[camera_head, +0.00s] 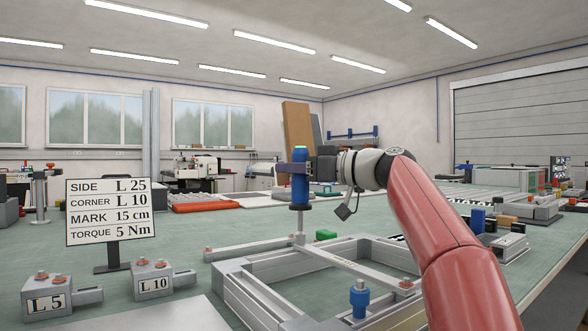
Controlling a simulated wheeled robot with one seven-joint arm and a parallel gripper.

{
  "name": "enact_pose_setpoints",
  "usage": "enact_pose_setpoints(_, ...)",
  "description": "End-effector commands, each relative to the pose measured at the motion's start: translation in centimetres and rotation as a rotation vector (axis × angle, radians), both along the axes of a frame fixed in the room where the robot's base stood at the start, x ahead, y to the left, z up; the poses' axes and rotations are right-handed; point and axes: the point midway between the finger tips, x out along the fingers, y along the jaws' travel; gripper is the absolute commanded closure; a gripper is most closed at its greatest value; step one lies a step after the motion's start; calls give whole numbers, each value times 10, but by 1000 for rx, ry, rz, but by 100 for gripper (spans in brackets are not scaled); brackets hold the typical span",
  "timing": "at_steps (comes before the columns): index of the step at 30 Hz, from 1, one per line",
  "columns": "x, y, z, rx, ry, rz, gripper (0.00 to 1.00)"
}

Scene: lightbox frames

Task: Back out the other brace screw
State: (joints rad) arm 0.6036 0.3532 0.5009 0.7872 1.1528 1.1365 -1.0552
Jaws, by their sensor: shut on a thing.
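My gripper (296,169) is shut on an upright blue driver (300,190) with a dark collar. The driver's grey shaft points straight down to the far left end of a diagonal brace (345,264) on the grey frame (258,296). The tip is at or just above that end; I cannot tell whether it touches, and no screw head can be made out under it. A reddish screw (407,283) shows at the brace's other end, close beside my red arm, which hides part of the frame's right side.
Blocks marked L 5 (47,303) and L 10 (154,282) and a sign (108,211) stand left.

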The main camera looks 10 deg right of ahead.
Motion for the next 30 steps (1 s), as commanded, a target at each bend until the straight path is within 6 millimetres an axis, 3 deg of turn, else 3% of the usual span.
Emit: enact_pose_setpoints(30,1,0,-6,-1,5,1,100)
